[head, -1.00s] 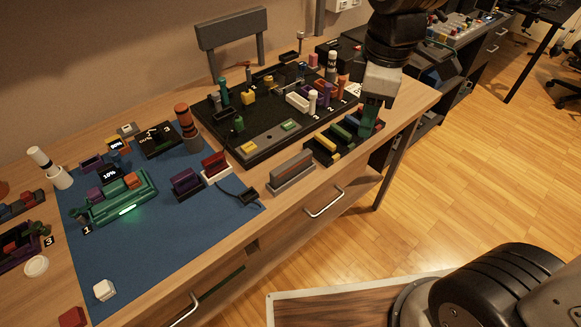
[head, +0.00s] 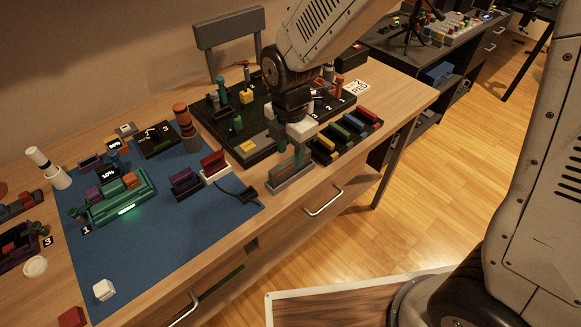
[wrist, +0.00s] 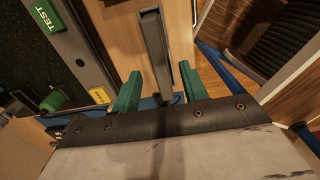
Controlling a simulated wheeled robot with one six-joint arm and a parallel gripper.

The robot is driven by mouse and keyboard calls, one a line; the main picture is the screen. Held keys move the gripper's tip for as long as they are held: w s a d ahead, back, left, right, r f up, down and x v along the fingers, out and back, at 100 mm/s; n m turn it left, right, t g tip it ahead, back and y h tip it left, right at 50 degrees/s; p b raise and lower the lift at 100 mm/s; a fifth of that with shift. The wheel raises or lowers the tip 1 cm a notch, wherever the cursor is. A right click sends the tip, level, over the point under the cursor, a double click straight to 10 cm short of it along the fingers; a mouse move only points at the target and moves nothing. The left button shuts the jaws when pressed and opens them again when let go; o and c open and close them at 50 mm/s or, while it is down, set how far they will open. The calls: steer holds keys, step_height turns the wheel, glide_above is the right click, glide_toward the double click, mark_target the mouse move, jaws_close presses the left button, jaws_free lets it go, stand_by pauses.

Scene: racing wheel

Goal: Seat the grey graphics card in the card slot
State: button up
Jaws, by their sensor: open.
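The grey graphics card (wrist: 154,45) appears as a long grey upright piece in the wrist view. It seems to stand in a long grey holder (head: 293,184) at the bench's front edge. My gripper (head: 289,163) points down over this holder, with its green fingers apart and nothing clamped. In the wrist view my gripper (wrist: 161,76) has one finger on each side of the near end of the grey piece; contact cannot be told. I cannot tell which part is the card slot.
A rack of coloured bars (head: 325,145) stands close to the right of my gripper. The black board (head: 262,152) with several parts lies behind. A red block in a white stand (head: 216,176) and a black cable (head: 247,195) are to the left. The blue mat's front (head: 165,240) is mostly clear.

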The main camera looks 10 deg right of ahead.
steer(key=shift+f, duration=0.7)
jaws_close()
steer(key=shift+r, duration=0.1)
